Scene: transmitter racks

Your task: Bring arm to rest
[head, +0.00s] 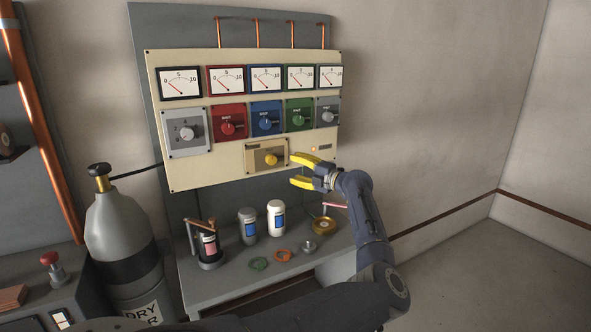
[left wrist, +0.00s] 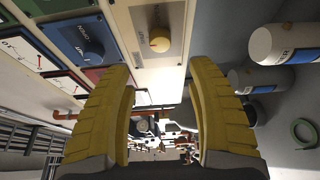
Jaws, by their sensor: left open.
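My left gripper (head: 294,170) has yellow fingers and is open, with nothing between them. In the head view it is in front of the lower right part of the cream panel (head: 210,178), just right of the yellow knob (head: 270,160). In the left wrist view the two fingers of the gripper (left wrist: 163,75) stand wide apart, and the yellow knob (left wrist: 160,42) is ahead of them at the top. Whether a fingertip touches the panel I cannot tell. My left arm bends up from the bottom of the head view. My right gripper is not in view.
Below the panel a grey bench (head: 215,285) holds a white bottle (head: 276,218), a grey bottle (head: 247,226), a green ring (head: 259,264) and a brass round piece (head: 323,226). A gas cylinder (head: 120,225) stands left. The floor at right (head: 470,270) is clear.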

